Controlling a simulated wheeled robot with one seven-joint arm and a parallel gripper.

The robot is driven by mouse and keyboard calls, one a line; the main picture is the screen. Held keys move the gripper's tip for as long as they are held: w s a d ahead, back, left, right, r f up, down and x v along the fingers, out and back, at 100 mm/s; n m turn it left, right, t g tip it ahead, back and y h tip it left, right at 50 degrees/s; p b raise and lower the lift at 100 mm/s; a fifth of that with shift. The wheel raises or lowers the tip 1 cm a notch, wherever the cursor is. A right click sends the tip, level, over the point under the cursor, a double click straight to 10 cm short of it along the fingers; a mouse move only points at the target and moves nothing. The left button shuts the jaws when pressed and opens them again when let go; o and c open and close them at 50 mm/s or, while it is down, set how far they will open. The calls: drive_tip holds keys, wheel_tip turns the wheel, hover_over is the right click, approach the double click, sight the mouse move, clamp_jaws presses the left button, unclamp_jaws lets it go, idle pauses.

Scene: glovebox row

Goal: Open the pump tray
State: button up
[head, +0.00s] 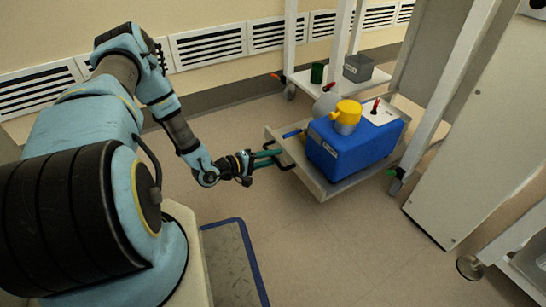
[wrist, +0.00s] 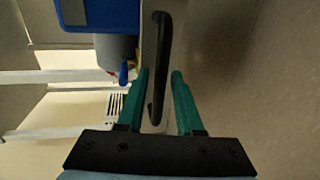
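The pump tray (head: 314,183) is a pale flat shelf low between the white frame legs, carrying a blue pump (head: 350,148) with a yellow top. Its black bar handle (head: 286,163) is on the front edge facing my arm. My gripper (head: 276,157) is at this handle, its teal fingers pointing at the tray front. In the wrist view, the handle (wrist: 161,60) runs between the two open fingers (wrist: 160,73).
White frame legs (head: 290,45) stand behind the tray, with a grey bin (head: 358,68) and a green cup (head: 317,72) on a shelf. A large pale panel (head: 480,150) stands at the right. A blue-edged grey mat (head: 232,262) lies in front. The floor before the tray is clear.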

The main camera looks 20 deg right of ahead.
drive_tip(key=shift+o, duration=0.7)
drive_tip(key=shift+a+r, duration=0.1)
drive_tip(key=shift+a, duration=0.15)
drive_tip(key=p+v, duration=0.3)
drive_tip(key=v, duration=0.7)
drive_tip(key=shift+a, duration=0.15)
